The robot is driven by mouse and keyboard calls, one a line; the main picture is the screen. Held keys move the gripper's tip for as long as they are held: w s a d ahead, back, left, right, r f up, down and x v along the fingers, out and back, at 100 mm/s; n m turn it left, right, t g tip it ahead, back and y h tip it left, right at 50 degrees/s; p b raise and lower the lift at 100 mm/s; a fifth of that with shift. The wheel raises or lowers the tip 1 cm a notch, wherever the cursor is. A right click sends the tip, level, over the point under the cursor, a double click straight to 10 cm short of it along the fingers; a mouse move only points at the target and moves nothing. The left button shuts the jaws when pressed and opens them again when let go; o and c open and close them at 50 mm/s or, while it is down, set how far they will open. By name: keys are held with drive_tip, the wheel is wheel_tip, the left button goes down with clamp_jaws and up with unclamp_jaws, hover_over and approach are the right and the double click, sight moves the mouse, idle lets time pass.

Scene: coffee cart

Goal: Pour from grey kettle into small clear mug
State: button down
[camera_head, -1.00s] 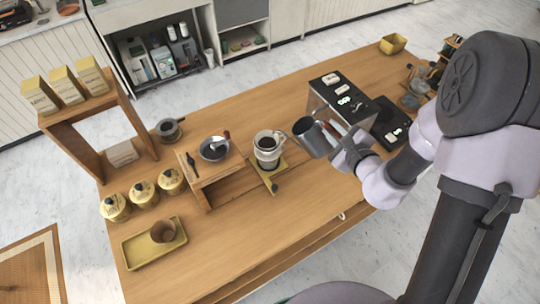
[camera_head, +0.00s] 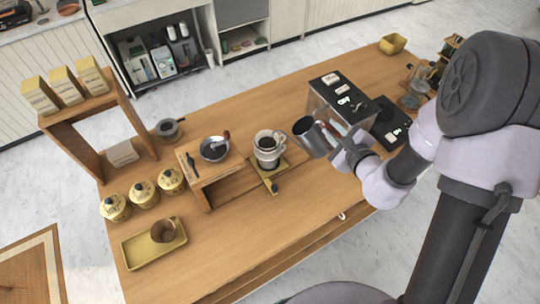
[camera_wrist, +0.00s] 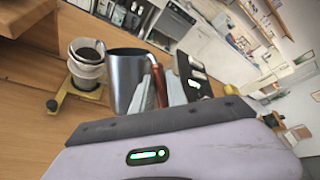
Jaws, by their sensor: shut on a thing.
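The grey kettle (camera_head: 312,140) is held up in my gripper (camera_head: 342,148), to the right of the coffee dripper and tilted a little. It also shows in the wrist view (camera_wrist: 127,75), where my gripper (camera_wrist: 160,95) is shut on its reddish handle. A clear vessel (camera_head: 267,158), seemingly the small clear mug with a white dripper of dark coffee grounds (camera_head: 266,143) at its top, stands on a yellow stand (camera_head: 283,170). The dripper also shows in the wrist view (camera_wrist: 87,50). The kettle and dripper look apart. The kettle's contents cannot be seen.
A black-topped machine (camera_head: 340,90) stands behind the kettle. A wooden stand with a metal bowl (camera_head: 214,148) is left of the dripper. Yellow canisters (camera_head: 143,193) and a yellow tray (camera_head: 135,253) with a brown cup are farther left. The front table middle is clear.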

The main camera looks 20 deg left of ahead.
idle(0.5)
drive_tip(key=shift+w+d+f+m+y+b, duration=0.2)
drive_tip(key=shift+f+b, duration=0.3)
drive_tip(key=shift+b, duration=0.4)
drive_tip(key=shift+s+d+f+m+y+b, duration=0.1)
drive_tip(key=shift+d+f+m+b, duration=0.15)
drive_tip(key=shift+f+b, duration=0.45)
drive_tip(key=shift+r, duration=0.3)
drive_tip(key=shift+a+r+n+p, duration=0.2)
drive_tip(key=shift+r+n+p, duration=0.1)
drive_tip(key=shift+r, duration=0.1)
drive_tip(key=shift+a+r+p, duration=0.2)
drive_tip(key=shift+r+p, duration=0.15)
drive_tip(key=shift+r, duration=0.05)
drive_tip(key=shift+a+r+h, duration=0.1)
drive_tip(key=shift+r+h, duration=0.2)
drive_tip(key=shift+h, duration=0.1)
